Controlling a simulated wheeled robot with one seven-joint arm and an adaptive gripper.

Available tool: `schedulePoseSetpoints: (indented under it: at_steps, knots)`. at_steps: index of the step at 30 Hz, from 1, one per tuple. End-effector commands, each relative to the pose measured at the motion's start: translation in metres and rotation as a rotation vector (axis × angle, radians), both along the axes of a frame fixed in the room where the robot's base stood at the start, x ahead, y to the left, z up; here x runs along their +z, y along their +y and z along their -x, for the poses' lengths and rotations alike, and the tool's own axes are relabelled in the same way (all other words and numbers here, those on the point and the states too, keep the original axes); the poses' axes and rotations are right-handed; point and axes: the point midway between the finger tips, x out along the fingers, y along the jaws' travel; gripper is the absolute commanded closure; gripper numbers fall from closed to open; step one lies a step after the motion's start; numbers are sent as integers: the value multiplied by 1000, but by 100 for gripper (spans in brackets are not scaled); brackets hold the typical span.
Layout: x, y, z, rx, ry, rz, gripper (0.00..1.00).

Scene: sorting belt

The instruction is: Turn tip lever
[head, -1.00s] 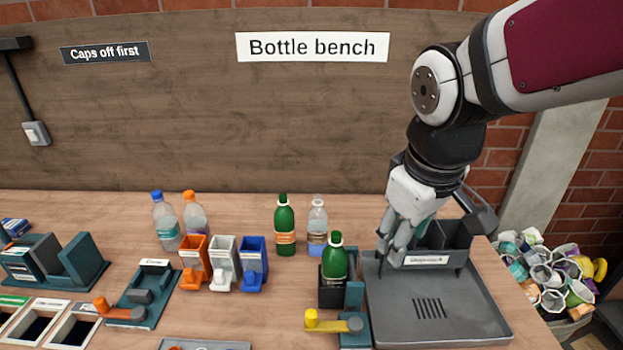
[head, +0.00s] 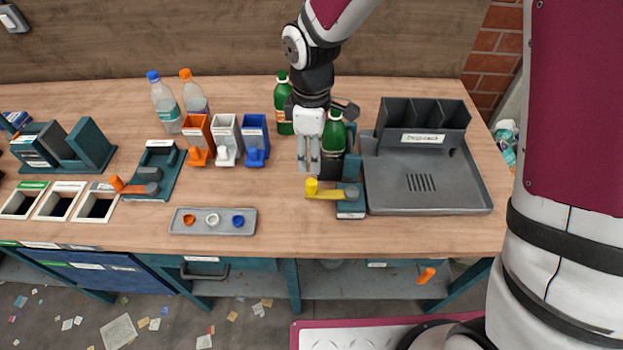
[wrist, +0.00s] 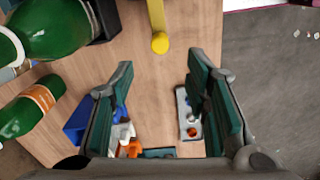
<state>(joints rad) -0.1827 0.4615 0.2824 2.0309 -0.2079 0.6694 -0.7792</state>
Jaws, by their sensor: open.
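The tip lever (head: 330,192) is a yellow arm with a yellow knob on a teal base (head: 350,208), at the front of the bench. The knob (wrist: 160,42) also shows in the wrist view, just beyond and between my fingertips. A green bottle (head: 334,135) stands in the dark holder behind the lever. My gripper (head: 309,168) points down just behind the knob and left of that bottle. In the wrist view my gripper (wrist: 165,75) is open with nothing between its fingers, apart from the lever.
A grey tray (head: 430,200) with dark bins lies to the right. A small tray (head: 245,228) of caps lies front left. Orange, white and blue dispensers (head: 227,140) stand left of my gripper, and a second green bottle (head: 283,108) behind. An orange lever (head: 130,187) sits further left.

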Motion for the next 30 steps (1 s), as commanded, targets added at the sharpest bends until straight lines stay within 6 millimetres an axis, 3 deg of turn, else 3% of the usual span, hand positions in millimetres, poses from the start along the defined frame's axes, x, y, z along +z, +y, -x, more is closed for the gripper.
schedulePoseSetpoints:
  at_steps: [9, 15, 21, 30]
  knots:
    - [-64, 0, 2, 1, 4, 2, 57]
    - [-94, 0, 1, 1, 2, 2, 57]
    - [-109, 0, -1, -1, 0, 1, 57]
    - [-111, 0, -1, -1, -1, 0, 57]
